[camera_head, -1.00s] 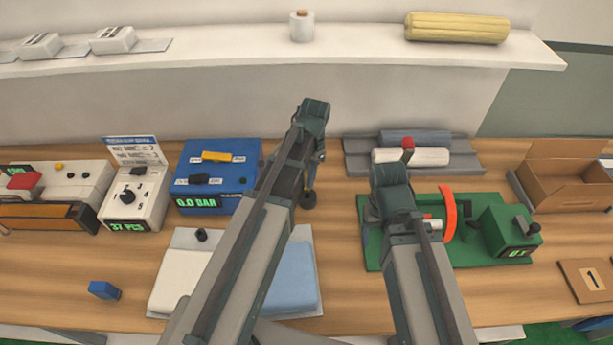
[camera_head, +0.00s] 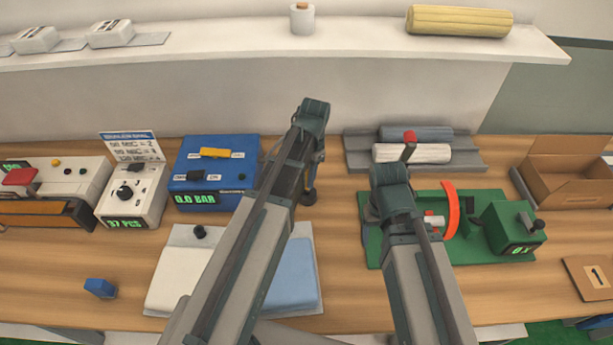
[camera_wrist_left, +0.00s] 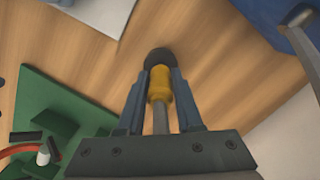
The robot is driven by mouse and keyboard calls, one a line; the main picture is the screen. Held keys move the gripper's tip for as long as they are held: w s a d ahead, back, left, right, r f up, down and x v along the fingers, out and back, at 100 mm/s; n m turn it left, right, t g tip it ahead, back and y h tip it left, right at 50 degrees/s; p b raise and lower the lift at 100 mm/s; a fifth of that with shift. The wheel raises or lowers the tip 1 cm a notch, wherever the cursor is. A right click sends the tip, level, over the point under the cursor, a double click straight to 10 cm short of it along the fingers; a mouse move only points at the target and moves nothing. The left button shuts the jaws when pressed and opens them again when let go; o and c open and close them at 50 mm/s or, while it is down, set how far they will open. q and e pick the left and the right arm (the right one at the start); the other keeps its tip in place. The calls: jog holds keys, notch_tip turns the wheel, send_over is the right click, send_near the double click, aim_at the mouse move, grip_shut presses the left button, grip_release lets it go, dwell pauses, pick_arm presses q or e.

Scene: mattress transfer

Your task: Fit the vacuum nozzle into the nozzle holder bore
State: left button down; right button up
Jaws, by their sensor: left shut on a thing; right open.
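My left gripper (camera_wrist_left: 160,100) is shut on the vacuum nozzle (camera_wrist_left: 159,84), which has a yellow body, a grey stem and a dark round end. In the head view, the nozzle's dark end (camera_head: 309,197) shows just right of the left arm, over the wood table. My right gripper (camera_head: 372,212) is open at the left edge of the green board (camera_head: 385,257), with its fingers mostly hidden by the arm. A small white and red piece (camera_head: 433,221) sits on that board beside an orange arc (camera_head: 452,212). I cannot tell which part is the nozzle holder, and no bore shows clearly.
A blue box with a 0.0 BAR readout (camera_head: 205,165) stands left of the nozzle. A white and light-blue pad (camera_head: 292,275) lies in front, partly under my left arm. A grey tray with rolls (camera_head: 360,155) is behind the green board. A cardboard box (camera_head: 565,182) stands right.

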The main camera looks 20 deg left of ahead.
pick_arm(q)
jog(key=shift+f+b, duration=1.45)
jog(key=shift+f, duration=0.05)
pick_arm(e)
jog(key=shift+f, duration=1.5)
pick_arm(q)
jog(key=shift+c, duration=2.4)
grip_release()
jog(key=shift+r, duration=0.15)
pick_arm(e)
jog(key=shift+r, duration=0.15)
pick_arm(q)
jog(key=r+p, duration=0.4)
jog(key=w+r+p, duration=0.1)
jog(key=r+p, duration=0.4)
jog(key=d+r+p, duration=0.1)
jog(key=r+p, duration=0.3)
jog(key=p, duration=0.1)
jog(key=shift+w+r, duration=0.15)
jog(key=shift+r, duration=0.15)
pick_arm(e)
notch_tip(320, 180, up, 14)
jog(key=shift+f, duration=0.25)
pick_arm(q)
jog(key=shift+f, duration=0.1)
